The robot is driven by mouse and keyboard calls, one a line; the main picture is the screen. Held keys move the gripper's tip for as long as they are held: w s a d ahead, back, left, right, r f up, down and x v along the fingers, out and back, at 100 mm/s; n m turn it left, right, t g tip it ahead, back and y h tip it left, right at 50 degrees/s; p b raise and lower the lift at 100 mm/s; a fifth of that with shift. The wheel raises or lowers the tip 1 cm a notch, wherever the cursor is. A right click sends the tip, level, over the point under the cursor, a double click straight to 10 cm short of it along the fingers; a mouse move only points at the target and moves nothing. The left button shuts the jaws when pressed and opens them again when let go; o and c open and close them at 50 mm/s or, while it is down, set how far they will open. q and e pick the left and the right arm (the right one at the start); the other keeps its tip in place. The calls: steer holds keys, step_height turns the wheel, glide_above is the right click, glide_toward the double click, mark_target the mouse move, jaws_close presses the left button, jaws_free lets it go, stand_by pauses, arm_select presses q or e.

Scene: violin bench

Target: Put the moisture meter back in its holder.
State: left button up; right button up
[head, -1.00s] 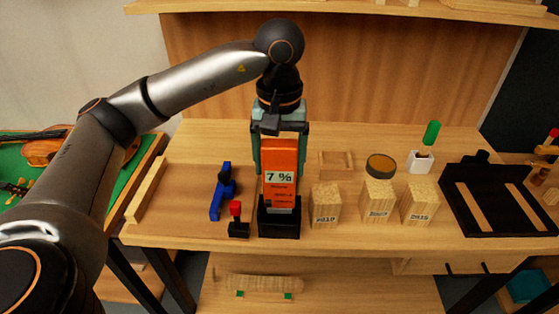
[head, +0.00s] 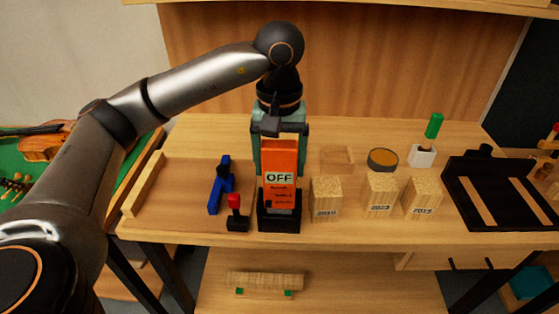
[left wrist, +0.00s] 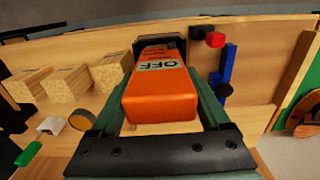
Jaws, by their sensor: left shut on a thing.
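The orange moisture meter (head: 280,168) stands upright with its lower end inside the black holder (head: 279,218) on the bench. Its display reads OFF. My left gripper (head: 280,150) comes down from above and is shut on the meter, with a finger on each side. In the left wrist view the meter (left wrist: 160,92) lies between the two green fingers, and the black holder (left wrist: 172,44) shows at its far end. How deep the meter sits is partly hidden by the holder's front wall. My right gripper is not in view.
Just left of the holder are a red-topped black piece (head: 236,213) and a blue tool (head: 220,186). Labelled wood blocks (head: 326,198) stand close on the right. Further right are a round tin (head: 382,160), a white pot (head: 422,156) and a black frame (head: 500,197).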

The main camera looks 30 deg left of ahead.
arm_select(q)
steer(key=shift+f+b, duration=1.05)
steer(key=shift+f, duration=0.25)
steer(key=o, duration=1.5)
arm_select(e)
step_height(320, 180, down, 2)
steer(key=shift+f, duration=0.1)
arm_select(q)
step_height(320, 180, up, 13)
steer(key=p, duration=0.3)
steer(key=shift+f+p, duration=0.2)
steer(key=shift+p, duration=0.15)
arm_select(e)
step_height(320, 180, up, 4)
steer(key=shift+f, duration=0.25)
